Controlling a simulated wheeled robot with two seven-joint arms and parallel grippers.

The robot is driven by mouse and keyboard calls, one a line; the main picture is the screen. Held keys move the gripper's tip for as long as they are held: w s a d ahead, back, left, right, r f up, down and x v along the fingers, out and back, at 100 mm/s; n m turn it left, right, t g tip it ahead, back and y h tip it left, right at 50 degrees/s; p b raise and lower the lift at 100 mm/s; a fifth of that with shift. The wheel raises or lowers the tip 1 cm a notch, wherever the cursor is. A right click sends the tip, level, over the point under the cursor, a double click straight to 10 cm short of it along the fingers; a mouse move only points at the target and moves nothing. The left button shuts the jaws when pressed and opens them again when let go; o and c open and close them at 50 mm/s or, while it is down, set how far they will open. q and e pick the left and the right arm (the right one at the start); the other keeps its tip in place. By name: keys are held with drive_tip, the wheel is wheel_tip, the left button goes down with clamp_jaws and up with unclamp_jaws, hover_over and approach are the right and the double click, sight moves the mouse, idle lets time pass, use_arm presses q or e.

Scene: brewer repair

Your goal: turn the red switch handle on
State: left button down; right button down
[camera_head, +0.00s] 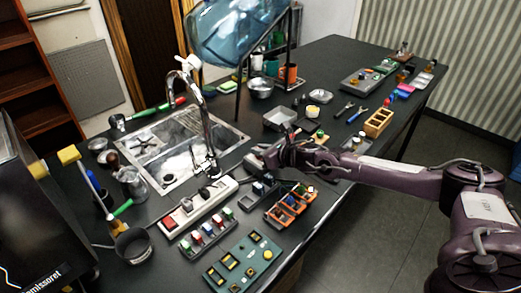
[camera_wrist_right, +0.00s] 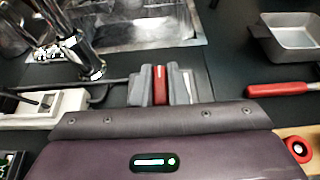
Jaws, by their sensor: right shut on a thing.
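My right gripper (camera_head: 254,161) reaches in from the right of the head view, low over the dark counter just right of the sink. In the right wrist view my right gripper (camera_wrist_right: 162,86) is shut, with its grey fingers on either side of an upright red piece, the red switch handle (camera_wrist_right: 160,85). Only a narrow red face of the handle shows between the fingers. Its base is hidden by the gripper, and I cannot tell its on or off position. My left gripper is not in view.
A sink (camera_head: 178,150) with a tall faucet lies left of the gripper. A white power strip (camera_head: 199,206) lies in front of it. An orange bin rack (camera_head: 290,207) and a green board (camera_head: 241,263) are near the counter's front edge. A grey tray (camera_head: 279,119) stands behind.

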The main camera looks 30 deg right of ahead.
drive_tip(key=shift+m+h, duration=0.4)
drive_tip(key=shift+h, duration=0.1)
drive_tip(key=shift+a+f+m+t+h+b, duration=0.15)
drive_tip(key=shift+m+t+h+b, duration=0.25)
drive_tip(key=shift+m+h+b, duration=0.5)
drive_tip(key=m+h+b, duration=0.1)
drive_tip(key=m+h, duration=0.1)
drive_tip(key=shift+h, duration=0.3)
drive_tip(key=m+g+h+b, duration=0.1)
drive_tip(key=m+h+b, duration=0.2)
drive_tip(key=h+b, duration=0.1)
drive_tip(key=m+g+h+b, duration=0.2)
drive_tip(key=m+h+b, duration=0.2)
drive_tip(key=b, duration=0.1)
drive_tip(key=shift+w, duration=0.1)
drive_tip(key=shift+m+g+h+b, duration=0.3)
drive_tip(key=shift+m+g+b, duration=0.1)
drive_tip(key=shift+m+b, duration=0.15)
drive_tip(key=shift+r+m+g+h, duration=0.25)
drive_tip(key=shift+m+g+h, duration=0.5)
drive_tip(key=shift+m, duration=0.2)
drive_tip(key=shift+m+g+h+p, duration=0.45)
drive_tip(key=shift+m+g+h, duration=0.3)
drive_tip(key=shift+m+g, duration=0.95)
drive_tip(key=shift+g, duration=0.25)
drive_tip(key=shift+d, duration=0.2)
